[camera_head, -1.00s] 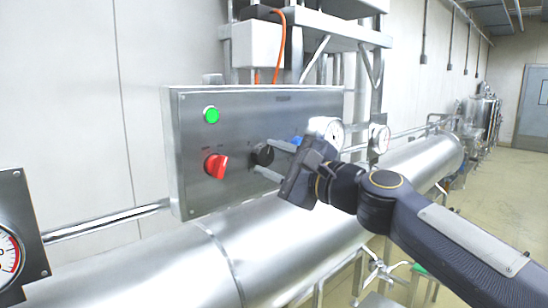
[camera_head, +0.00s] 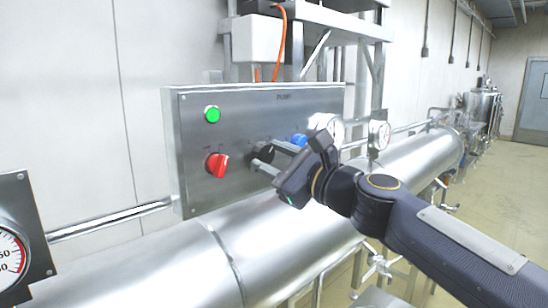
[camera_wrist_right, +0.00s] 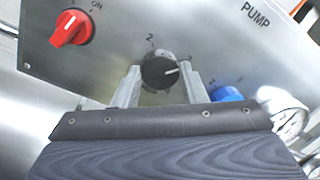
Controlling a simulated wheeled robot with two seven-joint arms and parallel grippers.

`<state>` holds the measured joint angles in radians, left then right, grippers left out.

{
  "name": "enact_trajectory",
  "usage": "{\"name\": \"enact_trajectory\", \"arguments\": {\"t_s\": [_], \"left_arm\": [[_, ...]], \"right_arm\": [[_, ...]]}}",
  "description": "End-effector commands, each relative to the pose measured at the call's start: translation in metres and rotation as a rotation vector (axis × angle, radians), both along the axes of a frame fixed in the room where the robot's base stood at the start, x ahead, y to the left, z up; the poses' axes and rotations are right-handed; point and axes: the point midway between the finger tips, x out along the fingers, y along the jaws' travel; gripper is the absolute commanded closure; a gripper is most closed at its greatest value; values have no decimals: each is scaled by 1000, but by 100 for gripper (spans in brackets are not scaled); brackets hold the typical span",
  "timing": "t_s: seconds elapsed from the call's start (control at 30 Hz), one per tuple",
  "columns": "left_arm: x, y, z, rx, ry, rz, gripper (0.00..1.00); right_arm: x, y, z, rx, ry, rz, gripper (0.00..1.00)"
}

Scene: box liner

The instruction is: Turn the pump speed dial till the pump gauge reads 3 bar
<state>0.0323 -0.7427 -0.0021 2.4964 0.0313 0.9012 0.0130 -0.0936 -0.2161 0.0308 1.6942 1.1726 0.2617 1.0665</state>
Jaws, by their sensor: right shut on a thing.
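The black pump speed dial (camera_head: 261,151) sits on the grey PUMP panel (camera_head: 235,185). In the right wrist view the dial (camera_wrist_right: 158,73) has a white pointer line toward the right finger, and a "2" is printed above its left side. My right gripper (camera_head: 262,157) has one finger on each side of the dial and is shut on it; the fingers also show in the right wrist view (camera_wrist_right: 160,80). A round white gauge (camera_head: 332,127) at the panel's right end is partly hidden by my gripper; it is cut off in the right wrist view (camera_wrist_right: 290,118), its reading illegible. My left gripper is not in view.
A red switch (camera_head: 216,165) and a lit green button (camera_head: 211,114) are left of the dial. A blue knob (camera_head: 299,139) is right of it. A steel tank (camera_head: 180,265) lies below. Other gauges are at right (camera_head: 379,135) and lower left (camera_head: 10,252).

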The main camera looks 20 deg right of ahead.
Motion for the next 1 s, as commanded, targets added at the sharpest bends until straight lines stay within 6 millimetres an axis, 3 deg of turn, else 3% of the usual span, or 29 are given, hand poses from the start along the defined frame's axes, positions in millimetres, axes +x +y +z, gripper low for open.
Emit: {"name": "enact_trajectory", "arguments": {"t_s": [0.23,0.27,0.4,0.77,1.0], "left_arm": [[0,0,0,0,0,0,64],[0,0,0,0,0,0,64],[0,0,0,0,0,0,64],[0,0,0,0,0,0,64],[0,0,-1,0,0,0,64]], "right_arm": [[0,0,-2,-1,3,1,85],[0,0,-2,-2,2,0,59],[0,0,-1,-1,1,0,41],[-5,-2,0,-2,-1,-1,40],[-41,-16,-4,-3,-3,-4,40]]}}
